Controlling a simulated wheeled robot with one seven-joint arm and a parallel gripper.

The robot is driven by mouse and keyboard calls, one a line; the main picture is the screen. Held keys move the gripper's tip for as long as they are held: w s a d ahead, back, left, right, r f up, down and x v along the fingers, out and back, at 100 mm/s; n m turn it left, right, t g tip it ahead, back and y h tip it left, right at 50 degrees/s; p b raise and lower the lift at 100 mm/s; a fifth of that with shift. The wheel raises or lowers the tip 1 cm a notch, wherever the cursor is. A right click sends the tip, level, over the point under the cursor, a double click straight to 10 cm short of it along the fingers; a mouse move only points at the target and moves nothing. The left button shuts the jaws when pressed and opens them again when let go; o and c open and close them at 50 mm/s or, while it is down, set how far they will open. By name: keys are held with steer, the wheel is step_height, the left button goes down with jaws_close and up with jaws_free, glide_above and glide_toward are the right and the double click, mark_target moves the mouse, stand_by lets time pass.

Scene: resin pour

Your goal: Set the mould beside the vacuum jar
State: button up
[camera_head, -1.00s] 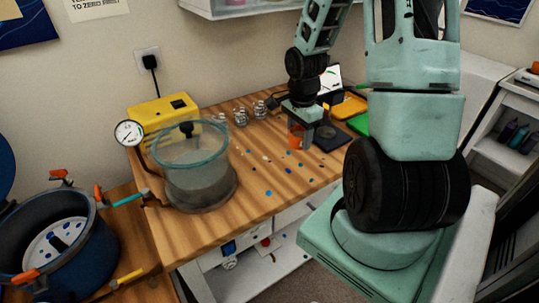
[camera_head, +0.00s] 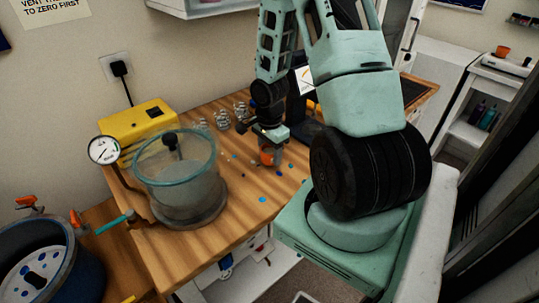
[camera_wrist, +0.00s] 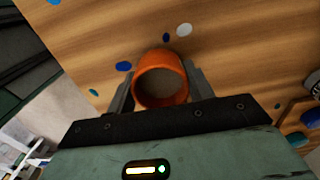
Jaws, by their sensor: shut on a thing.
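The orange round mould (camera_wrist: 160,78) is held between the two fingers of my gripper (camera_wrist: 158,92) in the wrist view, its open top facing the camera. In the head view the mould (camera_head: 267,156) shows below my gripper (camera_head: 270,150), over the wooden bench. I cannot tell whether it touches the bench. The vacuum jar (camera_head: 180,178) is a clear vessel with a teal rim and a black knob, standing to the left of the mould. Bare bench lies between them. Part of the mould is hidden by the fingers.
A yellow pump box (camera_head: 138,128) and a round gauge (camera_head: 104,149) stand behind and left of the jar. Several small glass jars (camera_head: 222,120) stand at the back. Resin spots (camera_head: 263,199) dot the bench (camera_head: 225,231). A blue pot (camera_head: 60,260) is at lower left.

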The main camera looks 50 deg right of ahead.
steer(key=shift+f, duration=0.65)
steer(key=shift+f, duration=0.2)
steer(key=o, duration=1)
steer(key=shift+r, duration=0.1)
steer(key=shift+r, duration=0.1)
step_height(320, 180, up, 12)
steer(key=shift+p, duration=0.4)
